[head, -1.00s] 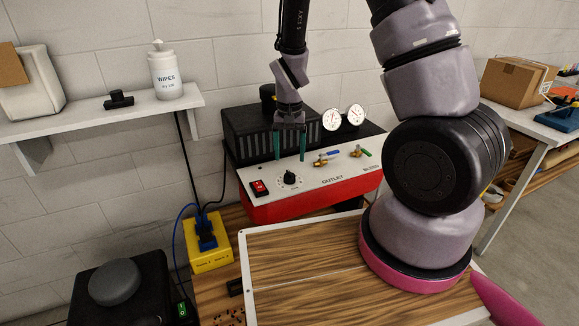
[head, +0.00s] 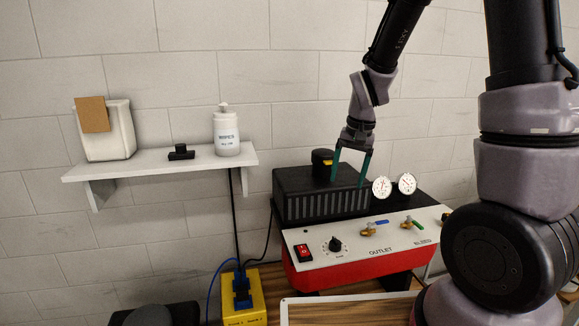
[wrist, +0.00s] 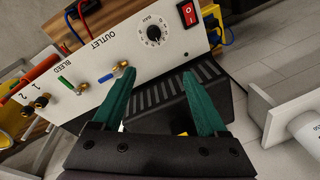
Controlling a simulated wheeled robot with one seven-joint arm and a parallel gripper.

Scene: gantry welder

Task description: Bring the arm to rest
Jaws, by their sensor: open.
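My gripper (head: 350,182) is open and empty, with two green fingers pointing down in the head view. It hangs over or in front of the black ribbed top of the red and white compressor unit (head: 365,245); the exact gap cannot be told. In the wrist view my gripper (wrist: 158,82) shows both fingers apart, with the white panel (wrist: 110,65) and its dial, red switch and valves beyond the fingertips. Nothing is between the fingers.
A white wall shelf (head: 160,163) on the left holds a wipes bottle (head: 227,132), a small black object (head: 181,152) and a white bin (head: 107,130). Two gauges (head: 394,186) stand behind the panel. A yellow power box (head: 243,298) with cables sits lower left.

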